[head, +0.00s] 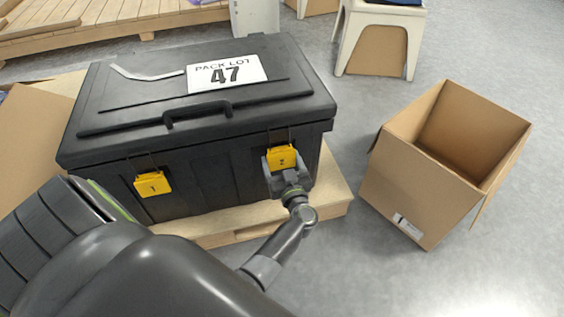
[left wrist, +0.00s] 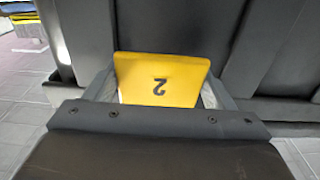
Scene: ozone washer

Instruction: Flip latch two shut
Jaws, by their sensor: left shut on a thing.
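A black lidded box (head: 200,120) stands with its lid down. On its front are two yellow latches. Latch two (head: 280,157), marked 2, is at the right, just below the lid edge. Latch one (head: 152,184), marked 1, is at the left. My left gripper (head: 282,165) is at latch two and shut on it. In the left wrist view latch two (left wrist: 160,78) sits between the two fingers, its number upside down. Whether its wire loop is fully hooked on the lid I cannot tell. My right gripper is in neither view.
The box stands on a light wooden pallet (head: 335,189). An open cardboard box (head: 420,190) stands on the grey floor at the right. A white stool (head: 380,25) is behind it. Cardboard (head: 35,140) lies at the left. A label reading PACK LOT 47 (head: 227,74) is on the lid.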

